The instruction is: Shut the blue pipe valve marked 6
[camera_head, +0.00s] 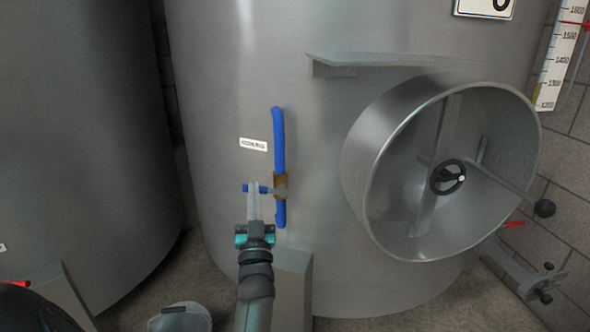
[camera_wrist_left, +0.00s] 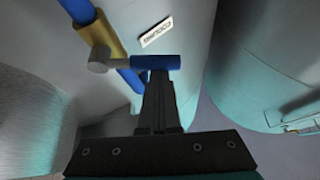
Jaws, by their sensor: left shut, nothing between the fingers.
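A blue pipe (camera_head: 279,140) runs upright on the front of the steel tank, with a brass valve body (camera_head: 281,181) low on it. The valve's blue handle (camera_head: 263,189) points left, crosswise to the pipe. In the left wrist view the blue handle (camera_wrist_left: 155,62) lies just beyond my fingertips, with the brass body (camera_wrist_left: 103,36) to its left. My left gripper (camera_head: 254,191) is shut and empty, its fingertips at the handle; I cannot tell whether they touch it. A white label (camera_head: 253,145) beside the pipe is too small to read. My right gripper is not in view.
A round open hatch (camera_head: 374,158) with a handwheel (camera_head: 447,177) sticks out to the right, under a grey ledge (camera_head: 385,61). A numbered plate (camera_head: 485,7) is cut off above. Another tank (camera_head: 80,140) stands left. A grey block (camera_head: 293,285) is below the pipe.

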